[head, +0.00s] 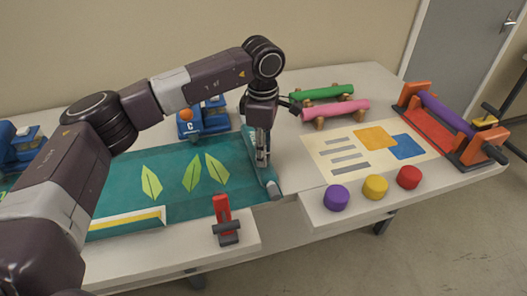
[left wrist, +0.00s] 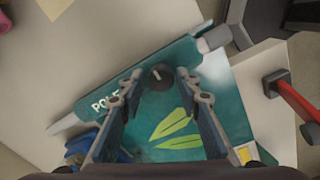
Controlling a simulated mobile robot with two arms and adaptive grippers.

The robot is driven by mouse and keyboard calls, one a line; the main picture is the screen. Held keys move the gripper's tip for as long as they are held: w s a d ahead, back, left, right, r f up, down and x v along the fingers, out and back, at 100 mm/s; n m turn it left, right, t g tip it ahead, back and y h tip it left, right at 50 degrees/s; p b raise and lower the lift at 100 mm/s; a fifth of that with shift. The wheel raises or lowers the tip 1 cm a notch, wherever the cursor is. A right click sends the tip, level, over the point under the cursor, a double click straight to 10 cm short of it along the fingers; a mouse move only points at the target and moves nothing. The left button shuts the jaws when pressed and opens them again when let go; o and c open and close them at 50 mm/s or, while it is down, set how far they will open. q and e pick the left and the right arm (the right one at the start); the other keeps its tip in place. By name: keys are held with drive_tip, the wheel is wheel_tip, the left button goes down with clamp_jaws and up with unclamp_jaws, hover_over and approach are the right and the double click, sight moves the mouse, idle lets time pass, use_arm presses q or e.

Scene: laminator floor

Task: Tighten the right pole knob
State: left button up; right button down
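A teal pole (head: 270,178) with grey ends lies along the right edge of a teal banner (head: 120,178) with leaf prints. In the left wrist view the pole (left wrist: 190,50) shows part of a "POLE" label. A round black knob (left wrist: 161,78) with a pale mark sits on its banner side. My left gripper (head: 262,158) points down over the pole. In the left wrist view its fingers (left wrist: 158,74) are open, one on each side of the knob; contact cannot be told. The knob is hidden in the head view. My right gripper is not in view.
A red-and-grey clamp (head: 226,220) stands at the table's front edge. A blue device (head: 205,122) marked C stands behind. Purple, yellow and red pucks (head: 375,187), a printed sheet (head: 335,160), green and pink rolls (head: 335,110) and an orange roll stand (head: 468,150) lie right.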

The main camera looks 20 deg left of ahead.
use_arm(q)
drive_tip(key=shift+o, duration=0.7)
wheel_tip(320, 180, up, 12)
drive_tip(key=shift+s, duration=0.3)
